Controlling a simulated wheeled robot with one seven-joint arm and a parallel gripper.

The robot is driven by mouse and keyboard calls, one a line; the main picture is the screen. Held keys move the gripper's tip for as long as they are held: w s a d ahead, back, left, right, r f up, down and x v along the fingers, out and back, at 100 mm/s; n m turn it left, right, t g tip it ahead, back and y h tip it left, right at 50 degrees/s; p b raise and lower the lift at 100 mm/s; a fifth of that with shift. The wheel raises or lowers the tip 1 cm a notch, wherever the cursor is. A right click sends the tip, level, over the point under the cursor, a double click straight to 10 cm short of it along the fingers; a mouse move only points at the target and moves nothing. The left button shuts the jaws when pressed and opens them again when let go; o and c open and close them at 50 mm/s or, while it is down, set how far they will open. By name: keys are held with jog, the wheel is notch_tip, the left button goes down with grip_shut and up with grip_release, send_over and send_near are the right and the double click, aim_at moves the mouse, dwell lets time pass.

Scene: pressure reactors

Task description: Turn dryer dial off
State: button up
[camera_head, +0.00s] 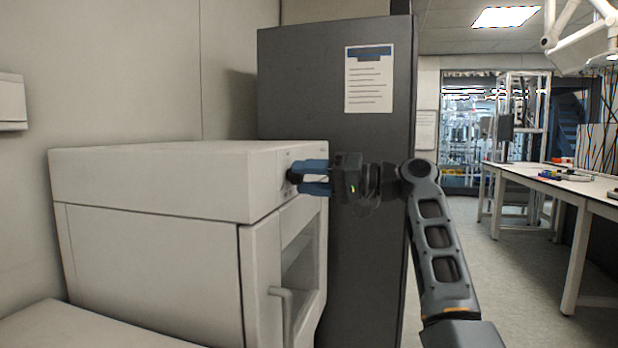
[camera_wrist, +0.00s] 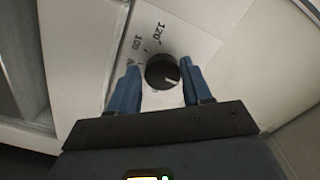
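The dryer (camera_head: 150,250) is a white box-shaped unit at the left in the head view, with a handled door on its front. Its dial (camera_wrist: 162,72) is a round black knob with a pale pointer mark, on a white panel with printed numbers including 100 and 120. My gripper (camera_head: 302,178) is at the upper front panel of the dryer. In the wrist view its blue fingers (camera_wrist: 157,80) stand apart, one on each side of the dial. A small gap shows at the left finger; the right finger is very close, and contact there cannot be told.
A dark grey cabinet (camera_head: 337,90) with a paper notice stands right behind the dryer and my gripper. The dryer's door handle (camera_head: 283,310) sticks out below. White work tables (camera_head: 560,185) stand at the right, with open floor (camera_head: 500,260) before them.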

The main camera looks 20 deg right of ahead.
jog(key=o, duration=0.3)
jog(key=shift+r, duration=0.1)
jog(key=shift+o, duration=0.2)
jog(key=v, duration=0.8)
